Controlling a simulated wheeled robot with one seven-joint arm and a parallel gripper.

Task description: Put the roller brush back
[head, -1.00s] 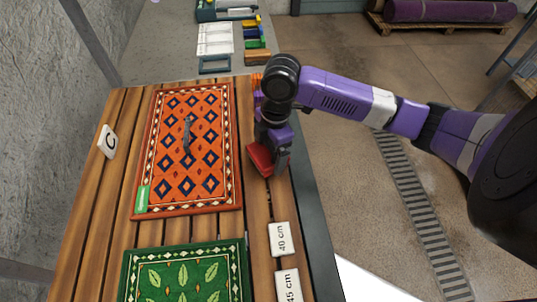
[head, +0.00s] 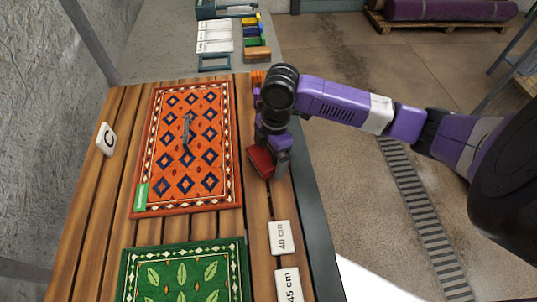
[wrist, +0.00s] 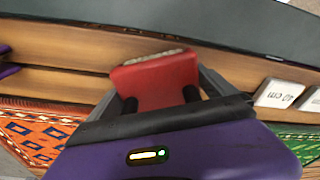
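My gripper (head: 268,164) is low over the right-hand strip of the wooden table, beside the orange rug. It is closed around a red block-shaped piece (wrist: 160,82) with a pale, rough, bristle-like edge; the piece also shows at the fingertips in the head view (head: 260,161). In the wrist view dark finger pads press on both sides of it. I cannot tell whether it touches the table. No piece is clearly recognisable as the roller brush. A teal unit (head: 207,10) with a grey bar stands at the far end, too small to make out.
An orange patterned rug (head: 212,140) with a grey metal tool (head: 186,132) on it and a green rug (head: 185,272) lie on the table. Cards (head: 280,237) marked 40 cm and 45 cm lie at right. Several coloured blocks (head: 254,42) and white cards (head: 216,32) are at the back.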

